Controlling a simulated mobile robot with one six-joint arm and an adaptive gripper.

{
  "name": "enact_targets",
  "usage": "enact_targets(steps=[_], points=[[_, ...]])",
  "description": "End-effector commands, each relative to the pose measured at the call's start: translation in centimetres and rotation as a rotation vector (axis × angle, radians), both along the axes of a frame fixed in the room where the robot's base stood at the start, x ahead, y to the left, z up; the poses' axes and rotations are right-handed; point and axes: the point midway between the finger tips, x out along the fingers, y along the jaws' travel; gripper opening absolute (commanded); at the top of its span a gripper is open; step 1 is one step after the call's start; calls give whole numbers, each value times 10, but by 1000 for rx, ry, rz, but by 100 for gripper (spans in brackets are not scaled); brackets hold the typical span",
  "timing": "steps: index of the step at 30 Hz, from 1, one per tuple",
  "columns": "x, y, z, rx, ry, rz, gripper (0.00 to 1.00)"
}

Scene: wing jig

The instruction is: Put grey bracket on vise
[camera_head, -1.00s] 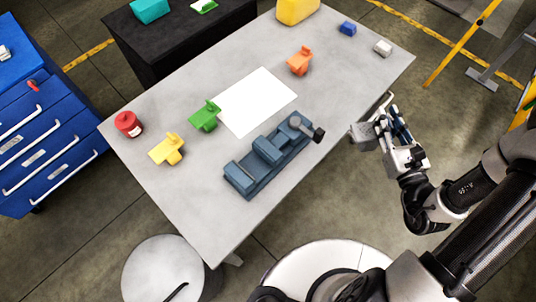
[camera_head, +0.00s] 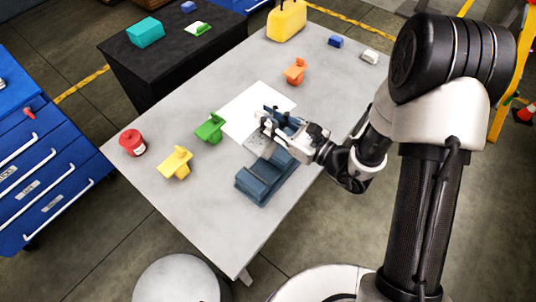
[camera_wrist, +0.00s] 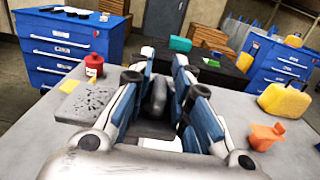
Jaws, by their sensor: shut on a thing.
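The blue-grey vise (camera_head: 262,182) lies on the table, and my gripper and wrist hide its far right end in the head view. My gripper (camera_head: 272,118) is over that far end and the edge of the white sheet. It is shut on the grey bracket (camera_head: 257,143), whose flat speckled plate sticks out beside the fingers towards the vise. In the wrist view, the bracket's plate (camera_wrist: 86,100) shows left of the fingers, and a dark grey part sits between them. The bracket looks raised above the table; whether it touches the vise I cannot tell.
The white sheet (camera_head: 240,105) lies beyond the vise. A green bracket (camera_head: 210,128), a yellow bracket (camera_head: 176,163), a red can (camera_head: 132,143) and an orange bracket (camera_head: 295,71) stand around it on the table (camera_head: 215,205). The near left table area is clear.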

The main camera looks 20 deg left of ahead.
Motion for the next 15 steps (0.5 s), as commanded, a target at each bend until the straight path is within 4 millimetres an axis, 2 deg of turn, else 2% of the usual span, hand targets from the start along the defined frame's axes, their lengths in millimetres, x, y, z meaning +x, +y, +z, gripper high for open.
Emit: enact_targets(steps=[1,6,10,15], points=[[0,0,-20,1,5,0,0],[0,0,-63,1,3,-1,0],[0,0,-83,3,0,-1,0],[0,-1,-93,2,-2,-1,0]])
